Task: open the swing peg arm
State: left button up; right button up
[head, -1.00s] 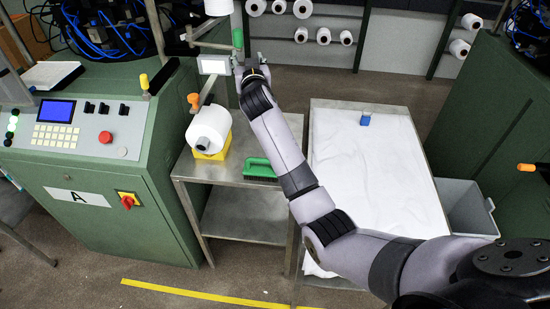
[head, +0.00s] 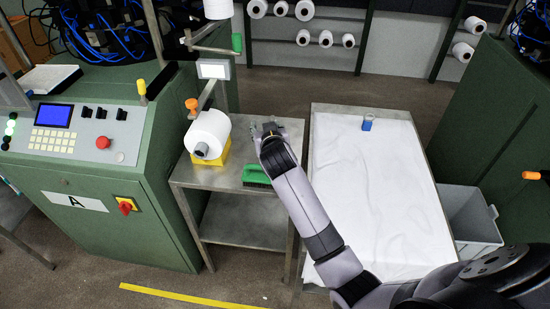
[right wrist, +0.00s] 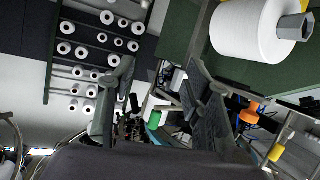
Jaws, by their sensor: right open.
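The peg arm (head: 212,48) is a thin metal bar on the upper part of the creel post, with a green grip (head: 237,43) at its right end; the green grip also shows in the right wrist view (right wrist: 153,120). A lower arm carries an orange knob (head: 192,103), by a white yarn cone (head: 207,132) on a yellow block (head: 213,160). My right gripper (head: 268,128) is over the small steel table, below and right of the green grip, apart from it. In the right wrist view its fingers (right wrist: 160,85) are spread and empty. My left gripper is out of view.
A green brush (head: 256,173) lies on the steel table (head: 240,133) beside my right arm. A white-covered table (head: 370,180) with a small blue-filled container (head: 367,122) stands to the right. The green machine console (head: 110,175) is at left, a grey bin (head: 470,215) at right.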

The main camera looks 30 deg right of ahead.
jog(key=s+f+g, duration=0.1)
jog(key=s+f, duration=0.4)
jog(key=s, duration=0.2)
jog(key=shift+a+f+n+g+y, duration=0.25)
jog(key=shift+n+g+y, duration=0.05)
jog(key=shift+g+y, duration=0.1)
